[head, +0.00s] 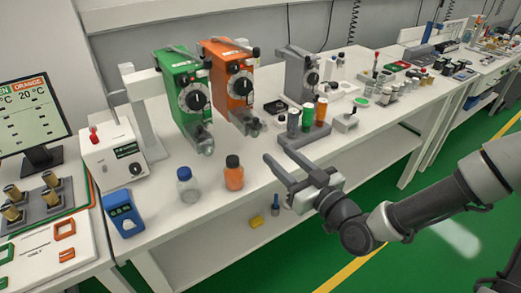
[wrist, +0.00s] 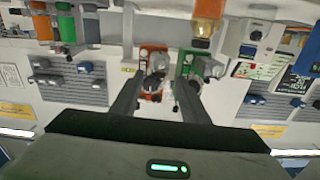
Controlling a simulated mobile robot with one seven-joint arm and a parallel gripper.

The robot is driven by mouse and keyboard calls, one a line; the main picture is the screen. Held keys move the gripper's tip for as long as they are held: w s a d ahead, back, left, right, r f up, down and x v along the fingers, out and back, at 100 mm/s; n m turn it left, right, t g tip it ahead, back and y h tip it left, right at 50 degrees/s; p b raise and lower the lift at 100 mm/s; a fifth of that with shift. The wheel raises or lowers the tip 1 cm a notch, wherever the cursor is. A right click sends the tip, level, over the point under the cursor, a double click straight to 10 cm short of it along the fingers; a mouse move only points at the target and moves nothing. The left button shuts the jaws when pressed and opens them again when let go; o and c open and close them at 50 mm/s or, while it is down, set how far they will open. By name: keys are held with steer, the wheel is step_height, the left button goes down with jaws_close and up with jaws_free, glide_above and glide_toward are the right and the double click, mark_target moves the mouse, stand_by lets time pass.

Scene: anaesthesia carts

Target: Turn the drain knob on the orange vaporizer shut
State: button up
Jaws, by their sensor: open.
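The orange vaporizer (head: 238,92) stands on the white bench in the head view, with a black dial on its front. Its drain knob (head: 254,124) appears to be the small dark part low at its front; its setting is too small to tell. The orange vaporizer also shows in the wrist view (wrist: 143,69), between the fingers, small and far off. My gripper (head: 274,149) is open and empty, in front of and right of the vaporizer, apart from it. Its fingers also show in the wrist view (wrist: 157,88).
The green vaporizer (head: 178,86) stands close left of the orange one. A grey vaporizer (head: 296,75) stands to the right. A clear bottle (head: 189,187) and an orange bottle (head: 234,174) stand near the front edge. Coloured canisters (head: 307,115) stand on a grey tray near my gripper.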

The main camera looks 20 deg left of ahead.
mark_target(256, 134)
steer(key=x, duration=1)
steer(key=shift+w+r, duration=0.1)
steer(key=shift+c, duration=0.2)
